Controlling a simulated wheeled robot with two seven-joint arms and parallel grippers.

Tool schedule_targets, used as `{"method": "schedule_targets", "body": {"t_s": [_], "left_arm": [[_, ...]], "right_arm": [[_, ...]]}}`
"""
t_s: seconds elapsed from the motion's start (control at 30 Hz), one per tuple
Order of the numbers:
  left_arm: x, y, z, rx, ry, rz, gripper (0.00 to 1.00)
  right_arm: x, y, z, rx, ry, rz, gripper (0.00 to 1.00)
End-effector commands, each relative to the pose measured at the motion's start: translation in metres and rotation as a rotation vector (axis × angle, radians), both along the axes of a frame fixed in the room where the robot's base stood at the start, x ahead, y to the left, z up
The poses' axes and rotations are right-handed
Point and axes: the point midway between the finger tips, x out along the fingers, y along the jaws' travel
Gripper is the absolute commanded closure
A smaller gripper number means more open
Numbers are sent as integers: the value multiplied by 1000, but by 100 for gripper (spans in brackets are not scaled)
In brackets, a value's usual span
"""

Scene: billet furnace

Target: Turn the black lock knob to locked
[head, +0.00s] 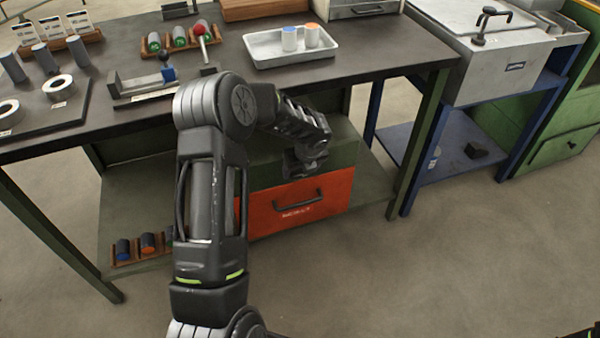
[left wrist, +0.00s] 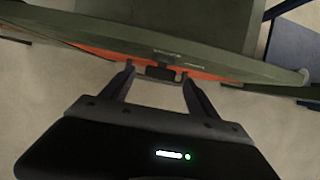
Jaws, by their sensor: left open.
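My left gripper (head: 306,164) is in front of the green cabinet under the workbench, above the red drawer's handle. In the left wrist view the left gripper (left wrist: 158,75) is open, its two fingers spread apart. A small dark block (left wrist: 160,72) shows between the fingertips, against the cabinet front. It may be the black lock knob, but I cannot tell its setting. In the head view my gripper and arm cover that spot, so no knob can be made out. The red drawer (head: 325,207) looks shut, with a dark handle (head: 300,199). My right gripper is not in view.
The workbench top (head: 380,60) overhangs the cabinet. It carries a metal tray (head: 275,61) with two small cylinders and a rack of green-ended billets (head: 179,43). A bench leg (head: 420,140) stands right of the cabinet. The floor (head: 480,270) in front is clear.

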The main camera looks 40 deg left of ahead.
Motion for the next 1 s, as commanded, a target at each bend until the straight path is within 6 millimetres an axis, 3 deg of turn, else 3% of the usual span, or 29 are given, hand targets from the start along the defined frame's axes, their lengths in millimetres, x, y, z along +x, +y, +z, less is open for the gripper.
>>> {"method": "schedule_targets", "body": {"t_s": [0.13, 0.47, 1.0], "left_arm": [[4, 4, -14, -1, -2, 0, 31], [4, 5, -16, -1, -2, 0, 32], [4, 5, -16, -1, -2, 0, 76]], "right_arm": [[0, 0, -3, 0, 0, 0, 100], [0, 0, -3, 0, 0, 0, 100], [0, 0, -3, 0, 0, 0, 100]]}}
